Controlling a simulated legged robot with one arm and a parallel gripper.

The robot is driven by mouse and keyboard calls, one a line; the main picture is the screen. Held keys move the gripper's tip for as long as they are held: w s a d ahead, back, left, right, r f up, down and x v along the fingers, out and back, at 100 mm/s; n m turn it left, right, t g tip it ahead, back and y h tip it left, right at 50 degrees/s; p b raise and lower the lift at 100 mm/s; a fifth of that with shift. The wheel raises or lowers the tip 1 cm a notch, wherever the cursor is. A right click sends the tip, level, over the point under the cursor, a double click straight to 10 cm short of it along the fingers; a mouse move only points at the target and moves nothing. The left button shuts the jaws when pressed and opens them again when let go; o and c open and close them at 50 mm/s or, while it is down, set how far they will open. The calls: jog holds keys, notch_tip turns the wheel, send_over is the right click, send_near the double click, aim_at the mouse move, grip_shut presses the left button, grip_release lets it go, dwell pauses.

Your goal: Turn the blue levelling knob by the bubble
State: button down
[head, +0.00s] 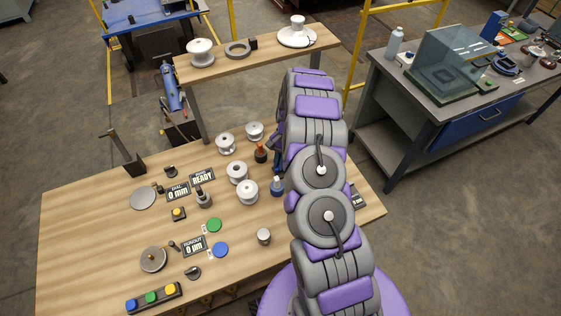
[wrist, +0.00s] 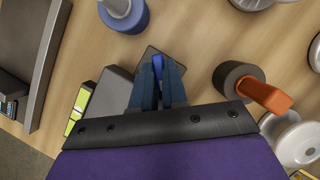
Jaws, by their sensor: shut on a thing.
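In the wrist view my gripper (wrist: 158,88) points down over a dark plate (wrist: 150,54). Its dark blue fingers are shut on a small bright blue piece, the blue knob (wrist: 157,76); the fingers hide most of it. A yellow-green vial (wrist: 78,108), which looks like the bubble level, lies left of the fingers, beside a grey block (wrist: 108,98). In the head view my gripper (head: 274,168) reaches down at the left side of my arm; the knob and vial cannot be made out there.
A blue-based piece with a light top (wrist: 123,14) and an orange-handled piece (wrist: 262,92) stand close to the fingers. White insulators (head: 237,172) stand to the left. A shelf (head: 255,62) rises behind. The table's front left (head: 80,240) is mostly clear.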

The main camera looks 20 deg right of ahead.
jog(key=shift+a+n+h, duration=0.1)
jog(key=shift+n+h, duration=0.2)
jog(key=shift+n, duration=0.6)
jog(key=shift+g, duration=0.3)
jog(key=c, duration=1.2)
grip_release()
jog(key=shift+o, duration=0.2)
